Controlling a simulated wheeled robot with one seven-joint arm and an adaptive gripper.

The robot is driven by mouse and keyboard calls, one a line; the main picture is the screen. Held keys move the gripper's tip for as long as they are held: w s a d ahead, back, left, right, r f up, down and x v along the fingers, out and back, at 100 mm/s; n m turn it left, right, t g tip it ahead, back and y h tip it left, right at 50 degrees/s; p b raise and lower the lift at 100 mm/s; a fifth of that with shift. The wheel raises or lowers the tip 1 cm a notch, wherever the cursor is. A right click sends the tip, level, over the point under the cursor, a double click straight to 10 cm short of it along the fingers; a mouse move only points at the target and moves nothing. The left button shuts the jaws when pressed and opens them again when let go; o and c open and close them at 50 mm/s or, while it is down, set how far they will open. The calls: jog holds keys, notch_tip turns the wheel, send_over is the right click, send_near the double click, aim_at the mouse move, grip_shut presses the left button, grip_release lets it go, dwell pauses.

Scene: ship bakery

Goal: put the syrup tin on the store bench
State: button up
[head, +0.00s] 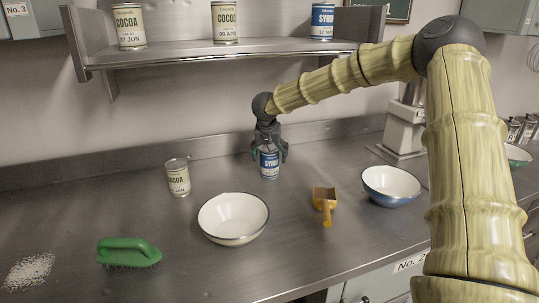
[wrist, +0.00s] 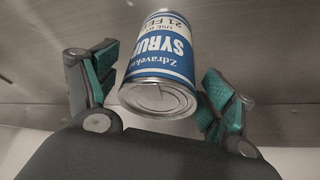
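A syrup tin (head: 269,162) with a blue and white label is on the steel bench, below my gripper (head: 269,153). It looks upright in the head view. In the wrist view the tin (wrist: 162,65) lies between the two green-padded fingers of my gripper (wrist: 162,88), with its lid end toward the camera. The fingers are spread on either side, with narrow gaps showing beside the tin, so the gripper looks open around it. Another blue and white tin (head: 322,21) stands on the wall shelf. I cannot tell which surface is the store bench.
A cocoa tin (head: 178,178), a white bowl (head: 233,218), a yellow scoop (head: 325,203), a blue bowl (head: 390,186) and a green brush (head: 128,253) stand around on the bench (head: 200,276). The shelf (head: 180,51) overhead holds two cocoa tins. White grains (head: 30,270) lie front left.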

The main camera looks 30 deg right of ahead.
jog(key=shift+v, duration=3.9)
